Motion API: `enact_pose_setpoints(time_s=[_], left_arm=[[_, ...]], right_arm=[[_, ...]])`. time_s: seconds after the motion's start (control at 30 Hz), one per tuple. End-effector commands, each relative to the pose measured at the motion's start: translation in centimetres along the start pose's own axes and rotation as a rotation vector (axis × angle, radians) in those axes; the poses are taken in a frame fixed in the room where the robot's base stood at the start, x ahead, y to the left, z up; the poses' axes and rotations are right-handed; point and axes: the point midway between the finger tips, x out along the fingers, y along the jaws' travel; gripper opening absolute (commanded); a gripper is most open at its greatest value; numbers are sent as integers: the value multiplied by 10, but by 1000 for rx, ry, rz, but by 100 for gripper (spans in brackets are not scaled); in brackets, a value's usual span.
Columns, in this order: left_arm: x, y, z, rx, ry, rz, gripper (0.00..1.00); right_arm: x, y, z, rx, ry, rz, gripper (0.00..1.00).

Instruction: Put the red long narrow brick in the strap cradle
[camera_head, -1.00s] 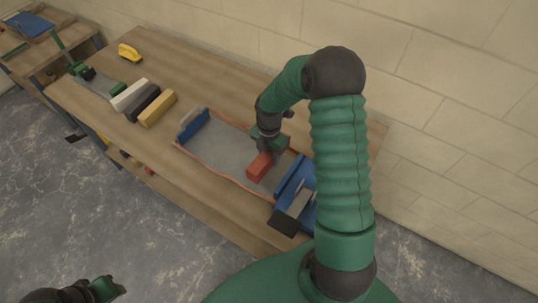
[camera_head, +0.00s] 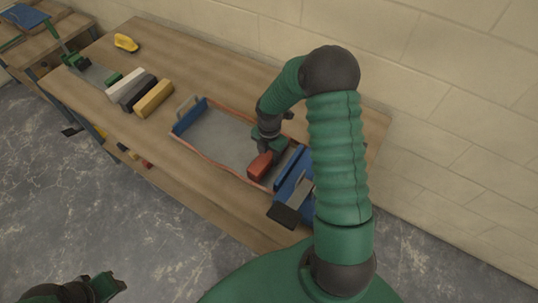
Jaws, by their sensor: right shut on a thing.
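The red brick (camera_head: 260,166) is in my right gripper (camera_head: 266,150), which is shut on it. The brick is over the right part of a grey-floored cradle (camera_head: 217,138) with an orange-red edge and blue end pieces. I cannot tell whether the brick touches the cradle floor. The gripper and my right arm hide the far end of the brick and part of the cradle's right end. My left gripper (camera_head: 112,286) is at the bottom left, over the floor and away from the table; its fingers appear apart and empty.
A white brick (camera_head: 125,84), a dark grey brick (camera_head: 138,93) and a yellow brick (camera_head: 154,98) lie side by side left of the cradle. A yellow-handled tool (camera_head: 126,43) lies at the back. A block wall (camera_head: 440,90) stands behind the table (camera_head: 200,62).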

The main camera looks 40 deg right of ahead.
Motion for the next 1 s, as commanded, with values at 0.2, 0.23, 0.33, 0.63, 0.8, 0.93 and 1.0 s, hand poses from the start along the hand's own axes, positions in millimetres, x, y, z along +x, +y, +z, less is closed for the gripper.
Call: enact_pose_setpoints(time_s=[0.2, 0.23, 0.33, 0.63, 0.8, 0.93, 1.0], left_arm=[[2, 0, 0, 0, 0, 0, 36], [2, 0, 0, 0, 0, 0, 36], [3, 0, 1, 0, 0, 0, 36], [2, 0, 1, 0, 0, 0, 36], [3, 0, 1, 0, 0, 0, 36], [2, 0, 0, 0, 0, 0, 36], [1, 0, 0, 0, 0, 0, 36]], right_arm=[[3, 1, 0, 0, -2, 2, 0], [4, 1, 0, 0, -2, 2, 0], [6, 1, 0, 0, -2, 2, 0], [6, 1, 0, 0, -1, 1, 65], [7, 0, 0, 0, 1, -2, 65], [-2, 0, 1, 1, -1, 0, 65], [-15, 1, 1, 2, -2, 3, 65]])
